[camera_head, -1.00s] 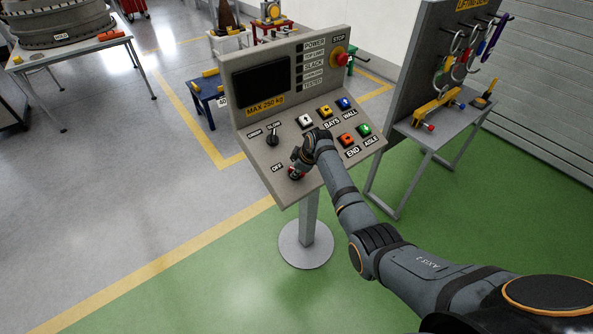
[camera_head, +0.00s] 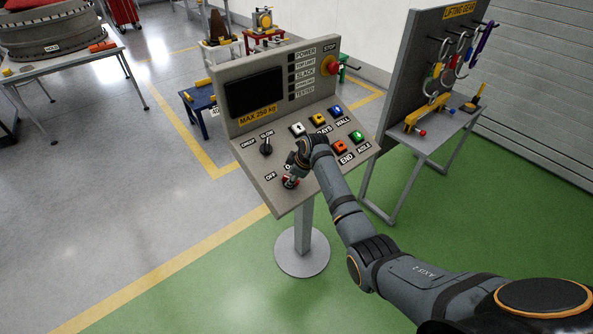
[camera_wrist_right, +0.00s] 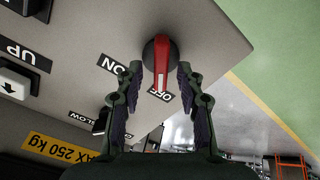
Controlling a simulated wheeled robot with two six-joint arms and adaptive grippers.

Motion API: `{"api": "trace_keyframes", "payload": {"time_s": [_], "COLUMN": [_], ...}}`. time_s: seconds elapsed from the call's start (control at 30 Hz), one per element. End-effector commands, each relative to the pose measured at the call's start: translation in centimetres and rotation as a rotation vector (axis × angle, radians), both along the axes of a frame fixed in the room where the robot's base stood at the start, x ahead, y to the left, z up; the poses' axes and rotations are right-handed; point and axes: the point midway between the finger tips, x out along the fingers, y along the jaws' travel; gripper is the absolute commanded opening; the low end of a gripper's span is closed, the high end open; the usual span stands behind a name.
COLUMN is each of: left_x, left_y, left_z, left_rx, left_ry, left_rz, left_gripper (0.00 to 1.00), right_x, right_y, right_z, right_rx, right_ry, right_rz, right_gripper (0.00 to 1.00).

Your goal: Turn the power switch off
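The power switch (camera_wrist_right: 161,62) is a red handle with a white mark on a dark round base, on the sloped grey control panel (camera_head: 262,185). In the right wrist view it stands between the two fingers of my right gripper (camera_wrist_right: 159,72). The fingers are apart, with a visible gap on each side of the handle. The handle overlaps the OFF label (camera_wrist_right: 163,95); the ON label (camera_wrist_right: 111,64) is to the left. In the head view my right gripper (camera_head: 290,181) is over the lower left of the panel and mostly hides the switch. My left gripper is not in view.
A black SLOW selector knob (camera_head: 266,147) and several coloured push buttons (camera_head: 340,146) sit near my right arm. A red stop button (camera_head: 331,65) is at the panel's upper right. A lifting gear stand (camera_head: 413,146) is to the right.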

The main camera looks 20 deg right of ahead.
Motion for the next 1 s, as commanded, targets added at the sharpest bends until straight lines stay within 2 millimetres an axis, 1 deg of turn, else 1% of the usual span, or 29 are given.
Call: {"api": "trace_keyframes", "payload": {"time_s": [0.1, 0.2, 0.3, 0.4, 0.57, 1.0], "left_x": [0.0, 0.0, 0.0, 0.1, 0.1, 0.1], "left_y": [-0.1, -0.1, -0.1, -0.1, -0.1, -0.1], "left_z": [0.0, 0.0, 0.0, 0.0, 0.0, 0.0], "left_rx": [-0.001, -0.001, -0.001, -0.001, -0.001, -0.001], "left_ry": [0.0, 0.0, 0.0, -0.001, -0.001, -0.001], "left_rz": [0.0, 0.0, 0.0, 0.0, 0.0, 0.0], "left_gripper": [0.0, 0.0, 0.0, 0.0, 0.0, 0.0], "right_x": [-1.2, -2.1, -3.0, -3.5, -4.0, -4.1], "right_y": [-0.6, -1.0, -1.3, -1.6, -1.7, -1.7], "right_z": [2.7, 4.9, 6.7, 7.9, 8.7, 8.6], "right_rx": [-0.001, -0.002, -0.002, -0.001, 0.0, -0.001], "right_ry": [-0.005, -0.004, -0.003, -0.002, 0.0, 0.002], "right_rz": [0.001, 0.0, 0.001, 0.0, 0.001, -0.002], "right_gripper": [0.38, 0.38, 0.38, 0.38, 0.38, 0.38]}}
